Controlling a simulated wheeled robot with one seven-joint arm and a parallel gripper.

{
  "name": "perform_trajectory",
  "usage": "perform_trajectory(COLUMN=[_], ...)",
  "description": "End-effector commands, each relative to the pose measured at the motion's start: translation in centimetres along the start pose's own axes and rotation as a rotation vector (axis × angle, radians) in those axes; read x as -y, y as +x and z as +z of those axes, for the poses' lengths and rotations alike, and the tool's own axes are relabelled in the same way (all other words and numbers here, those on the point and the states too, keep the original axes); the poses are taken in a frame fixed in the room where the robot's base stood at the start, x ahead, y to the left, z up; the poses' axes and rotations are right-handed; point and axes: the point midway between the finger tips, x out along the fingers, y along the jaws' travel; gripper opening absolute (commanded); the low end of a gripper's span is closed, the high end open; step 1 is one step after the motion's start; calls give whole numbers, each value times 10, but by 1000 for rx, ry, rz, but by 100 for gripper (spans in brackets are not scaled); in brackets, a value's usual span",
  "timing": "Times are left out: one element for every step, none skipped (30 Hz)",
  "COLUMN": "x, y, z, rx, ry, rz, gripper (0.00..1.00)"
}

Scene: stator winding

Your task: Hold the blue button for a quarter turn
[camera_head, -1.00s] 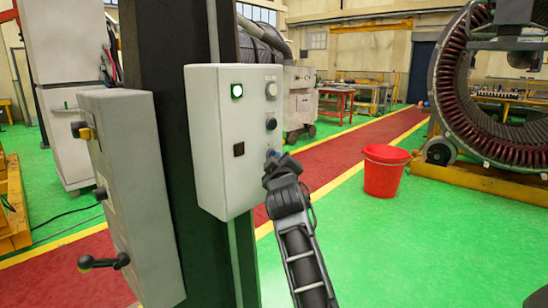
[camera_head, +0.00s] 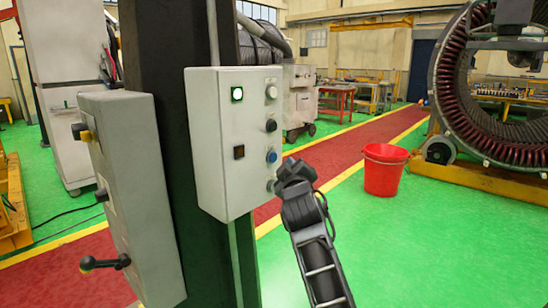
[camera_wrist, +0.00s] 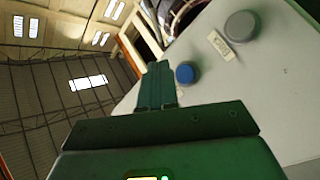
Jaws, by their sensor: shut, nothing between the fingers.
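The blue button (camera_head: 272,156) is on the front face of the light grey control box (camera_head: 213,145), in its right-hand column. It shows uncovered in the head view. In the wrist view the blue button (camera_wrist: 185,74) is close to the right of my fingertips. My gripper (camera_wrist: 157,70) is shut with nothing between the fingers. In the head view my gripper (camera_head: 273,185) is just below the blue button, near the box face. A gap shows between the fingertips and the button. I cannot tell whether the fingertips touch the box.
A white button (camera_head: 271,92) and a black knob (camera_head: 271,125) sit above the blue button. A green lamp (camera_head: 237,94) is lit; a dark lamp (camera_head: 239,152) is below it. Another box with a lever (camera_head: 104,263) stands left. A red bucket (camera_head: 384,171) stands on open green floor.

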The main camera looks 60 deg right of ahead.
Motion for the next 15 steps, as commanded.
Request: perform_trajectory(x=[-3, -4, -6, -7, -9, -10, -11, -12, -12, -13, -13, -13, -13, -13, -13], y=[-4, -5, -8, -10, -12, -13, -15, -16, -17, -18, -18, -18, -18, -18, -18], z=[3, 4, 6, 7, 8, 10, 11, 12, 12, 13, 13, 13, 13, 13, 13], rx=[1, 1, 1, 1, 1, 1, 1, 1, 0, 0, 0, 0, 0, 0, 0], ry=[-2, -2, -1, -1, -2, -1, -1, -1, -1, -1, -1, 0, 0, 0, 0], rz=[-1, -1, -1, -1, -1, -1, -1, -1, -1, -1, -1, -1, -1, -1, -1], gripper=[0, 0, 0, 0, 0, 0, 0, 0, 0, 0, 0, 0, 0, 0, 0])
